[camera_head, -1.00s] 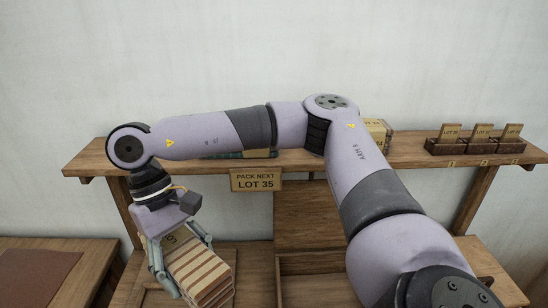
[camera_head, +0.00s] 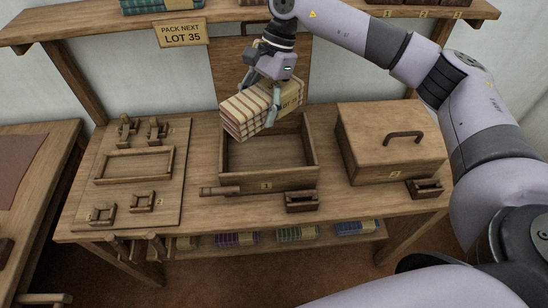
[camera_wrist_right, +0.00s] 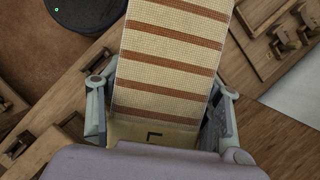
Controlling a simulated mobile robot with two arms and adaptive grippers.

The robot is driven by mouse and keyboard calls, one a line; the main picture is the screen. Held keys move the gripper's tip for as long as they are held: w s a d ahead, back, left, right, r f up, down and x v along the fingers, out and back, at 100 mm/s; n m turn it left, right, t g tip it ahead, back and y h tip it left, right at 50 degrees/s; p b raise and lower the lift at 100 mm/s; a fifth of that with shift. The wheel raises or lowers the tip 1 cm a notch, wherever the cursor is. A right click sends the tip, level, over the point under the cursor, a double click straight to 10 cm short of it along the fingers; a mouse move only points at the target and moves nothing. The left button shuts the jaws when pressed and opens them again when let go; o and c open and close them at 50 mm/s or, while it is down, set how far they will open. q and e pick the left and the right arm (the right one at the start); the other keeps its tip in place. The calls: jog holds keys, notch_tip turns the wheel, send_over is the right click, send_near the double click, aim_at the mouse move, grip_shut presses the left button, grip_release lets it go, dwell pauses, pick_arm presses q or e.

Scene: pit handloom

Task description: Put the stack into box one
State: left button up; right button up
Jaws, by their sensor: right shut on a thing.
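The stack (camera_head: 243,112) is folded cream cloth with rust stripes and a tan band marked with lot lettering. My right gripper (camera_head: 262,98) is shut on it from above and holds it tilted over the back left part of box one. In the right wrist view, the stack (camera_wrist_right: 170,60) lies between the fingers of the gripper (camera_wrist_right: 160,92). Box one (camera_head: 290,181) is an open, empty-looking wooden tray with a 1 on its front. The stack and gripper hide part of its back left rim. My left gripper is not in view.
A closed box with a handled lid (camera_head: 362,128) stands right of box one. A panel (camera_head: 232,68) stands upright behind box one. A board (camera_head: 110,210) with a frame and small wooden pieces lies left. A small holder (camera_head: 302,203) stands in front. A shelf (camera_head: 90,24) runs above.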

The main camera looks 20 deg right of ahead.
jog(key=w+d+f+m+t+b, duration=0.1)
jog(key=w+d+f+m+t, duration=0.15)
jog(key=w+f+m, duration=0.35)
jog(key=m+b, duration=0.1)
jog(key=b, duration=0.7)
send_over(258, 161)
jog(key=d, duration=0.1)
jog(key=f, duration=1.3)
jog(key=shift+s+d+f, duration=0.2)
jog(key=shift+s+f, duration=0.05)
jog(key=shift+f, duration=0.15)
jog(key=shift+f+b, duration=0.3)
jog(key=shift+f, duration=0.2)
notch_tip(258, 161, down, 4)
jog(key=shift+f+b, duration=0.1)
jog(key=shift+b, duration=1.05)
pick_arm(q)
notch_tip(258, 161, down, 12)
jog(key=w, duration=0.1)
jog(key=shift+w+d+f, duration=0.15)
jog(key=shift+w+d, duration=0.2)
